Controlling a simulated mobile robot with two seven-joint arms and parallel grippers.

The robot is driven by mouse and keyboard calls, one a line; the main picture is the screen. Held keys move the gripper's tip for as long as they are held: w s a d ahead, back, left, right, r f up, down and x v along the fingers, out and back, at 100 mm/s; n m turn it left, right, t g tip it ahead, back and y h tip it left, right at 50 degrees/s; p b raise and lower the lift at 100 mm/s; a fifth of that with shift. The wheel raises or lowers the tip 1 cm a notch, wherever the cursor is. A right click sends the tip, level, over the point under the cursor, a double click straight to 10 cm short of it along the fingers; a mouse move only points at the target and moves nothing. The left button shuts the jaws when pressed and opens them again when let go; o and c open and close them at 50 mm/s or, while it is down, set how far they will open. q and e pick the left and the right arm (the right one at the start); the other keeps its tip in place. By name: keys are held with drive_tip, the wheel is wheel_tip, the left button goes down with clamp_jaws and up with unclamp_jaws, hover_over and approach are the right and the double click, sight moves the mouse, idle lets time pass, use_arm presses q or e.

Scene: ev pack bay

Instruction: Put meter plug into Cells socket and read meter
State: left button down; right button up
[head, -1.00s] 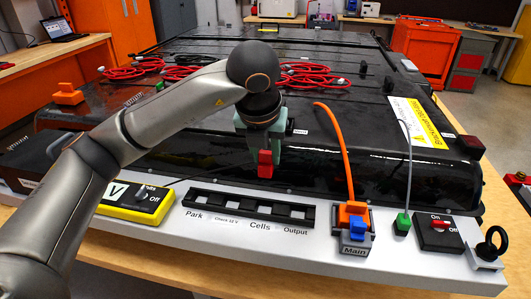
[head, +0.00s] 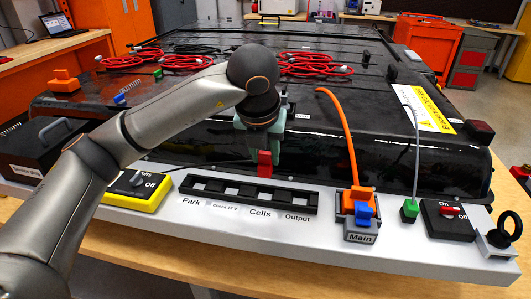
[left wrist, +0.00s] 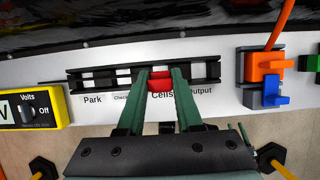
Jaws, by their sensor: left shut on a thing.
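My left gripper (head: 264,148) is shut on the red meter plug (head: 264,163), pointing down. In the head view the plug appears just above the back edge of the black socket strip (head: 187,184), near the Cells label (head: 260,212). In the left wrist view the plug (left wrist: 160,82) is between the green fingers, lined up over the strip by the Cells label; I cannot tell whether it touches. The yellow meter (head: 118,196) stands left of the strip, with a knob beside Volts and Off; its display is mostly hidden by my arm. My right gripper is not in view.
The Main connector (head: 359,222), with orange and blue parts and an orange cable (head: 345,130), stands right of the strip. Farther right are a green plug (head: 410,208) and an On/Off switch box (head: 448,219). The black pack (head: 400,160) rises behind.

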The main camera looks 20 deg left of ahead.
sight(265, 172)
use_arm(q)
drive_tip(key=shift+f+b, duration=0.35)
drive_tip(key=shift+f, duration=0.25)
drive_tip(key=shift+w+a+f+b, duration=0.1)
drive_tip(key=shift+f+b, duration=0.45)
drive_tip(key=shift+f, duration=0.1)
drive_tip(key=shift+w+a+f+b, duration=0.1)
drive_tip(key=shift+f+b, duration=0.85)
drive_tip(key=shift+f, duration=0.35)
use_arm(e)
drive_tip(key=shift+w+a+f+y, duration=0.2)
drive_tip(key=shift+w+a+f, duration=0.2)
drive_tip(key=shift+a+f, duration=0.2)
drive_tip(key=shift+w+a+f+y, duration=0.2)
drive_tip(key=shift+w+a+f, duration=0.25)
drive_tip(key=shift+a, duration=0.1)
use_arm(q)
drive_tip(key=shift+b, duration=0.3)
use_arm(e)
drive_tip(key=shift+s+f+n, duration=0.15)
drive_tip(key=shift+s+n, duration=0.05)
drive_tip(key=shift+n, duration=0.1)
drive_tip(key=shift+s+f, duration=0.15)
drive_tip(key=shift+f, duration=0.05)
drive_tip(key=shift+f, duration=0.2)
use_arm(q)
drive_tip(key=shift+f+b, duration=1.3)
drive_tip(key=shift+b, duration=0.15)
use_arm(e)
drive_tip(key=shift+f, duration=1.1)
